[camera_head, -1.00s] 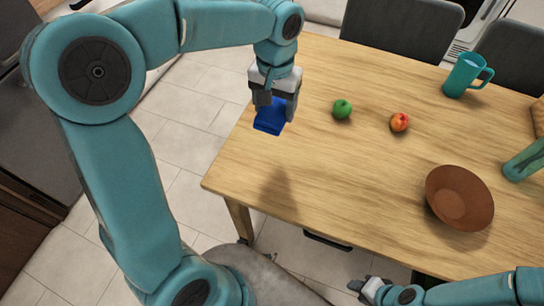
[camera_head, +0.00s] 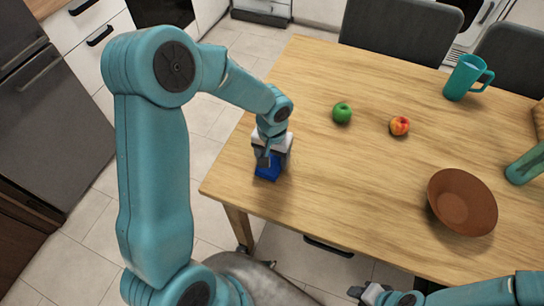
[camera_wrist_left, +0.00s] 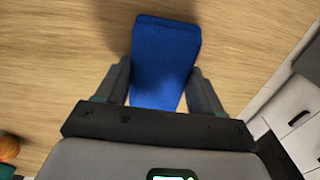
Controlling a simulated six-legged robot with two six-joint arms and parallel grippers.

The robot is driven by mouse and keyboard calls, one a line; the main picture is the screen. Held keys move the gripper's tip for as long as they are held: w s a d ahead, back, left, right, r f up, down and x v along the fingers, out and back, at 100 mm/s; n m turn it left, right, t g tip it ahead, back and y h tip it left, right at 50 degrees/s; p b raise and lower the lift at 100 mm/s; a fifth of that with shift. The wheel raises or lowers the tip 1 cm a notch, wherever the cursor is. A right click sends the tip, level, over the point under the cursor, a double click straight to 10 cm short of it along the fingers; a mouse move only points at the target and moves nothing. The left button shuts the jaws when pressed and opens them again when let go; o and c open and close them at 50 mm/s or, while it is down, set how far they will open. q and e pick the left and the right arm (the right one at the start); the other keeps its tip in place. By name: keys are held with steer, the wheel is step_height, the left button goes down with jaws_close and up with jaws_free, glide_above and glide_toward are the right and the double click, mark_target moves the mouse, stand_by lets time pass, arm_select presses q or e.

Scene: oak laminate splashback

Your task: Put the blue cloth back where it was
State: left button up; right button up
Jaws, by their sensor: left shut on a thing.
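The blue cloth (camera_head: 267,172) is folded small and sits in my left gripper (camera_head: 270,161), at the near left part of the wooden table (camera_head: 330,190). In the left wrist view the cloth (camera_wrist_left: 165,55) lies between the two fingers (camera_wrist_left: 157,85) and reaches out past their tips over the wood. I cannot tell whether its underside touches the table. My right gripper (camera_head: 368,292) is at the bottom edge of the head view, away from the cloth; its finger gap is too small to make out.
A green apple (camera_head: 342,113) and a red-orange apple (camera_head: 400,126) lie on the table. A brown bowl (camera_head: 462,203), a teal mug (camera_head: 467,77) and a green bottle (camera_head: 526,163) are at the right. Dark chairs (camera_head: 402,30) stand behind. The table's left front is clear.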

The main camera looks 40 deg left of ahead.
arm_select(q)
steer(key=shift+w+f, duration=0.1)
steer(key=shift+f, duration=0.15)
steer(key=shift+r, duration=0.1)
steer(key=shift+f, duration=0.25)
steer(key=o, duration=1)
steer(key=shift+r, duration=0.1)
